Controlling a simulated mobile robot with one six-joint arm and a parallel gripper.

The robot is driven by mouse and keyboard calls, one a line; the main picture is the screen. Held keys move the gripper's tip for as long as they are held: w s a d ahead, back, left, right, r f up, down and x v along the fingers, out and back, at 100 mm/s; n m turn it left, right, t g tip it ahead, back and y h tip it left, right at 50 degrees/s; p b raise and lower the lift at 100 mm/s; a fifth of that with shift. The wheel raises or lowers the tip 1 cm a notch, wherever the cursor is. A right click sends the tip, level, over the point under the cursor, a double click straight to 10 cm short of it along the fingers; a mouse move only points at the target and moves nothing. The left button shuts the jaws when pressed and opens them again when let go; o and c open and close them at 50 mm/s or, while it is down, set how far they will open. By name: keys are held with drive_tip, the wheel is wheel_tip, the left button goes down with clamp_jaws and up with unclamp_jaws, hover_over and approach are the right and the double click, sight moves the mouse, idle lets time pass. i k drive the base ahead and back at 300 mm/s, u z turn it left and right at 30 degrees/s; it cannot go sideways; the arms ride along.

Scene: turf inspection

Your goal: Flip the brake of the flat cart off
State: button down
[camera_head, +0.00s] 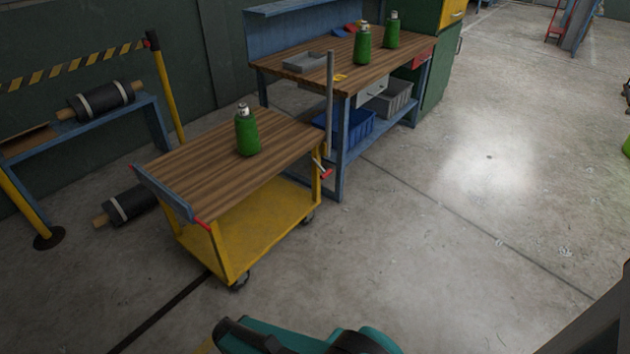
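The flat cart (217,158) stands left of the picture's middle, with a wooden top, a yellow frame and lower deck, and dark wheels. A small lever with a red tip (326,173) sticks out at its right end, below the top; it looks like the brake, but its on or off position cannot be told. A blue-grey bar (162,193) with red ends runs along the cart's left end. A green bottle (246,132) stands upright on the top. Teal and black parts of my arm show at the bottom edge, apart from the cart. My gripper is not in view.
A wooden-topped workbench (348,75) with bottles and bins stands close behind the cart's right end. A grey upright post (329,105) rises there. A blue rack (85,123) with dark rolls is at left, beside a yellow barrier post (168,95). The floor at right is clear.

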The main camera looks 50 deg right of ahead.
sight(326, 175)
drive_tip(key=z, duration=0.05)
drive_tip(key=i, duration=0.95)
